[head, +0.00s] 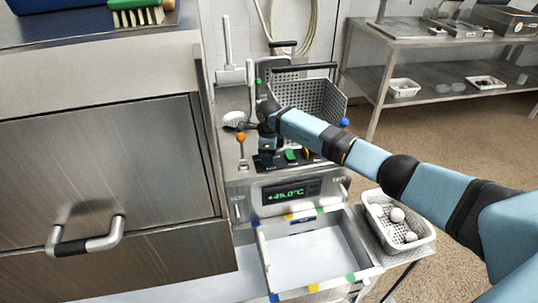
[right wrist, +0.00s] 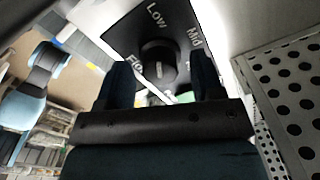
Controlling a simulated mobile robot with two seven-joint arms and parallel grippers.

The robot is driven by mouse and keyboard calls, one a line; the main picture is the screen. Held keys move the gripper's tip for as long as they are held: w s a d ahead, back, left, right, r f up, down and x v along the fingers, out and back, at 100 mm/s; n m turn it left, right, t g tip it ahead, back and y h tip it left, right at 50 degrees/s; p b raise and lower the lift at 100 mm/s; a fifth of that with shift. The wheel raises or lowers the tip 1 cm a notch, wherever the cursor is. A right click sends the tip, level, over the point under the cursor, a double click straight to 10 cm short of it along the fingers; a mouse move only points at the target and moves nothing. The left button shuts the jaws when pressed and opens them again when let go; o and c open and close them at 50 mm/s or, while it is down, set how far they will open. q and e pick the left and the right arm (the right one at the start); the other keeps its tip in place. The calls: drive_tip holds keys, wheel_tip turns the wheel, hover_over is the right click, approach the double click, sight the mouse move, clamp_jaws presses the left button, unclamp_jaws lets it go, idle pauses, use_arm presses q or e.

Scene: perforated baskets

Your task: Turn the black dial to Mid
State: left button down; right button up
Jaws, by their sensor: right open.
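The black dial (right wrist: 158,62) is a round knob with a short pale mark, on a black panel in the right wrist view. The white words Low and Mid are readable beside it; another label is partly hidden by a finger. I cannot tell exactly which label the mark faces. My right gripper (right wrist: 162,74) is open, one finger on each side of the dial; whether they touch it is unclear. In the head view my right gripper (head: 267,152) is over the control panel and hides the dial. My left gripper is in neither view.
A green switch (head: 291,155) sits right of the gripper, an orange-tipped lever (head: 241,138) left. A perforated basket (head: 312,98) stands behind. Below are a +45.0°C display (head: 291,193) and an open drawer (head: 262,250). A white basket (head: 428,236) holds white balls.

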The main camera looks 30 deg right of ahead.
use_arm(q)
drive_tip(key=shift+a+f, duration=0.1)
use_arm(e)
drive_tip(key=shift+c, duration=0.4)
drive_tip(key=c, duration=0.8)
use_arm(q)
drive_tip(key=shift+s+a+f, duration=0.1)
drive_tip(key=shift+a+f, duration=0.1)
use_arm(e)
drive_tip(key=shift+c, duration=0.2)
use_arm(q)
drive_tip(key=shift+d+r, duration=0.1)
use_arm(e)
drive_tip(key=shift+m, duration=0.3)
drive_tip(key=m, duration=0.2)
drive_tip(key=shift+r+m+p, duration=0.1)
drive_tip(key=shift+m+p, duration=0.25)
drive_tip(key=shift+m, duration=0.05)
drive_tip(key=m, duration=0.2)
drive_tip(key=shift+m+p, duration=0.3)
drive_tip(key=shift+p, duration=0.05)
drive_tip(key=m+p, duration=0.1)
drive_tip(key=m, duration=0.3)
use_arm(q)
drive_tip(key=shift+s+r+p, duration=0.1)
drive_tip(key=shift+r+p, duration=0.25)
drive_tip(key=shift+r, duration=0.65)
use_arm(e)
drive_tip(key=shift+m, duration=0.8)
